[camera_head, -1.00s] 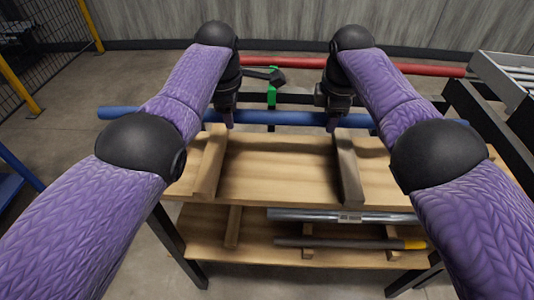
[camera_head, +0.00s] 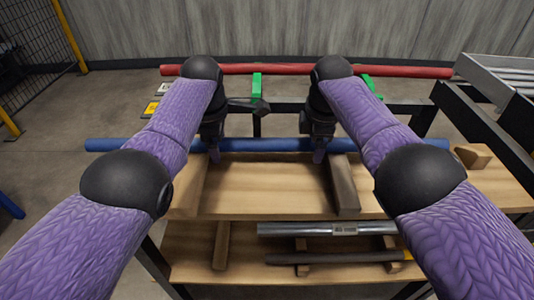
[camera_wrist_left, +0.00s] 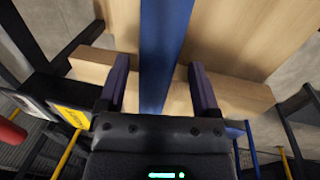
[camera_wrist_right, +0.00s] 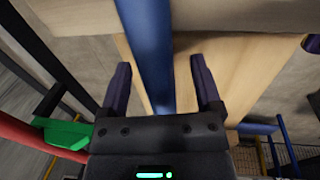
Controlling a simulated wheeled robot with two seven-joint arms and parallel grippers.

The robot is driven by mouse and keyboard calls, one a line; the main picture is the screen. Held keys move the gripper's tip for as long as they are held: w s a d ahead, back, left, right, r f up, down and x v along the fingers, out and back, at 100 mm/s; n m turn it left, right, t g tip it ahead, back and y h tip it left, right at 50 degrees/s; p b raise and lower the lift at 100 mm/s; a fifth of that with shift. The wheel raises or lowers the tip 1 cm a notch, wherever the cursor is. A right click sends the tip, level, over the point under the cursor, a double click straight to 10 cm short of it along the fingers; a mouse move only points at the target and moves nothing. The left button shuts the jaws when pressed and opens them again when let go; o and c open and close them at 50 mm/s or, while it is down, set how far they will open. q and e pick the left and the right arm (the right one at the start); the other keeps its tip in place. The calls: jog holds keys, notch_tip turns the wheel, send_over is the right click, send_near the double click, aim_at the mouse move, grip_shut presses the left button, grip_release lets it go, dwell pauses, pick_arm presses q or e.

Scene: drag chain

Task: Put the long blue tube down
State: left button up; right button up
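The long blue tube (camera_head: 265,145) lies level across the far edge of the wooden table (camera_head: 265,185). My left gripper (camera_head: 213,150) is at the tube near the left wooden block (camera_head: 188,188). In the left wrist view the tube (camera_wrist_left: 165,45) runs between the spread fingers, with a gap on each side. My right gripper (camera_head: 318,155) is at the tube near the right wooden block (camera_head: 342,188). In the right wrist view the tube (camera_wrist_right: 147,50) also passes between spread fingers, apart from both. Whether the tube rests fully on the blocks is hard to tell.
A red tube (camera_head: 280,70) lies on a rack with green holders (camera_head: 257,85) behind the table. A metal tube (camera_head: 300,229) and a darker tube (camera_head: 335,257) lie on the lower shelf. A grey roller tray (camera_head: 497,72) stands at the far right.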

jog(key=shift+r, duration=0.1)
pick_arm(q)
notch_tip(320, 180, up, 12)
jog(key=s, duration=0.2)
pick_arm(e)
notch_tip(320, 180, up, 12)
jog(key=s, duration=0.2)
jog(key=shift+f, duration=0.2)
pick_arm(q)
jog(key=shift+f, duration=0.15)
